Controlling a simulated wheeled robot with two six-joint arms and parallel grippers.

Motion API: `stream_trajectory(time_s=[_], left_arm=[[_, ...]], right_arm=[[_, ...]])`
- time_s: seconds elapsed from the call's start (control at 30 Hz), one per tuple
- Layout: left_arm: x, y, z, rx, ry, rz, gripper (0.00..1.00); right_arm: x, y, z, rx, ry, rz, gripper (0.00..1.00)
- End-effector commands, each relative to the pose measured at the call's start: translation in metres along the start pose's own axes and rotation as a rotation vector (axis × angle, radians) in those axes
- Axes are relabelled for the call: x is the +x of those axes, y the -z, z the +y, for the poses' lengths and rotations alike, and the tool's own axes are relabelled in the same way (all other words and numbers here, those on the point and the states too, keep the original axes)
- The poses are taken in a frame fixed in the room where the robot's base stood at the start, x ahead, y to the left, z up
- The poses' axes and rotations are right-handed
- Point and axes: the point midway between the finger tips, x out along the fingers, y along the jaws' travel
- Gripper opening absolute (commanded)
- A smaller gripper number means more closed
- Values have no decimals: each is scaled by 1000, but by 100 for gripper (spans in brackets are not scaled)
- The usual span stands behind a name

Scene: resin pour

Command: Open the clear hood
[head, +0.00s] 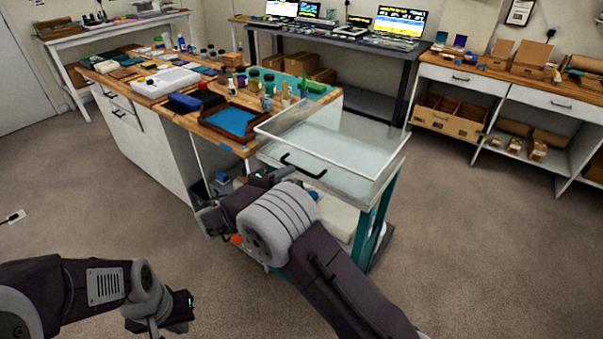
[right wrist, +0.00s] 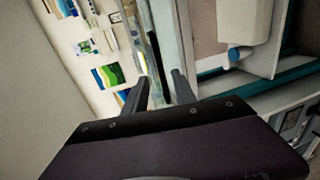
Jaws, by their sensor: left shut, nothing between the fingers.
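The clear hood (head: 335,135) is a transparent box with a pale rim, lying down over the top of a cart beside the long workbench. Its black handle (head: 303,168) is on the near side. My right gripper (head: 284,177) is close to the left end of this handle. In the right wrist view its two fingers (right wrist: 161,78) are apart, with a narrow dark strip, perhaps the handle, showing between them. I cannot tell whether they touch it. My left gripper (head: 172,317) is shut and empty, low over the floor at the bottom left, far from the hood.
The cart has teal legs (head: 370,225). The workbench (head: 215,148) to its left holds a blue-lined tray (head: 232,122), bottles and a white container (head: 165,82). A dark desk with screens stands behind, shelving at the right. The carpet (head: 475,240) right of the cart is clear.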

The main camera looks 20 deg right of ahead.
Motion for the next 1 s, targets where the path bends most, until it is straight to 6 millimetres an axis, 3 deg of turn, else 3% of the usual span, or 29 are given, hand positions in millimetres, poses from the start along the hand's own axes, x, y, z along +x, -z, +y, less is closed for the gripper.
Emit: stream_trajectory(time_s=[0.1, 0.3, 0.63, 0.67, 0.77, 1.0], left_arm=[[1, 0, 0, 0, 0, 0, 0], [1, 0, 0, 0, 0, -1, 0], [2, 0, 0, 0, 0, -1, 0], [2, 0, 0, 0, 0, -1, 0], [2, 0, 0, 0, 0, -1, 0], [2, 0, 0, 0, 0, -1, 0]], right_arm=[[28, -1, -1, 0, 1, -4, 32], [60, -1, -1, 0, 1, -3, 32], [68, 0, 0, 0, 1, 0, 32], [68, 0, 0, 0, 1, 0, 30], [68, 0, 0, 0, 1, -1, 2], [68, -1, -1, 0, 1, -1, 0]])
